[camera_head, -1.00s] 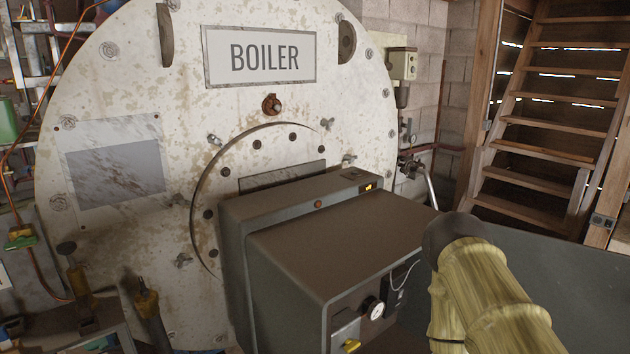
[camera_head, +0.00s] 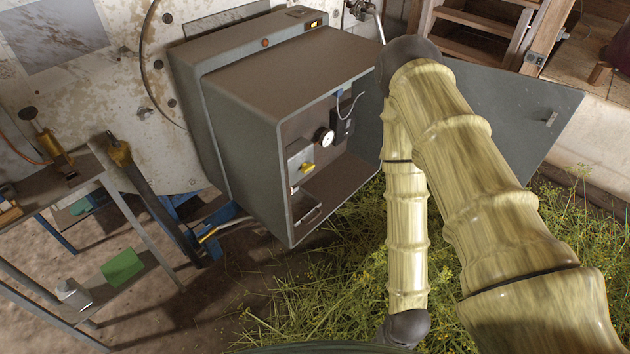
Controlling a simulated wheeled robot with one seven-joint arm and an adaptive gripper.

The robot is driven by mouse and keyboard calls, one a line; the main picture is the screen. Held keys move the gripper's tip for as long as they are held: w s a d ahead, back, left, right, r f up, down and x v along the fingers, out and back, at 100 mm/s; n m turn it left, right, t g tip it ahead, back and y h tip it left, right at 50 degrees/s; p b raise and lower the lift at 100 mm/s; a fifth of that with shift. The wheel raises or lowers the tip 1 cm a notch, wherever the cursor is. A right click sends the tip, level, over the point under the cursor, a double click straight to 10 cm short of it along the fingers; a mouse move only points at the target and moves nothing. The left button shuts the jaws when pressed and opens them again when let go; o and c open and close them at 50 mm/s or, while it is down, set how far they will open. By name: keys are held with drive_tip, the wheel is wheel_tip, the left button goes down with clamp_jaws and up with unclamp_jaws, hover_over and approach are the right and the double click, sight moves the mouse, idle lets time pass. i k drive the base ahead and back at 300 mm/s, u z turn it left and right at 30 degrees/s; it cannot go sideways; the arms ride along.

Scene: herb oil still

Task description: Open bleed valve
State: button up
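No part is labelled as the bleed valve, and I cannot tell which one it is. A yellow handle (camera_head: 306,168) sits on a small grey box inside the open front of the grey burner cabinet (camera_head: 268,84). A round white gauge (camera_head: 324,138) is above and right of it. A metal lever fitting (camera_head: 362,10) shows at the top edge, behind the cabinet. My arm reaches up from the lower right, bends at a dark joint and comes down in front of the cabinet's right side. My gripper is not in view.
The cabinet's grey door (camera_head: 485,112) stands open to the right. A metal shelf (camera_head: 85,185) with brass fittings and a green block (camera_head: 122,266) is at left. Dry grass (camera_head: 340,270) covers the floor below the cabinet. Wooden stairs (camera_head: 470,22) are at upper right.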

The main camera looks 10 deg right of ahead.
sight(306, 168)
drive_tip(key=k, duration=0.15)
drive_tip(key=z, duration=1.6)
drive_tip(key=i, duration=0.7)
drive_tip(key=u, duration=1.7)
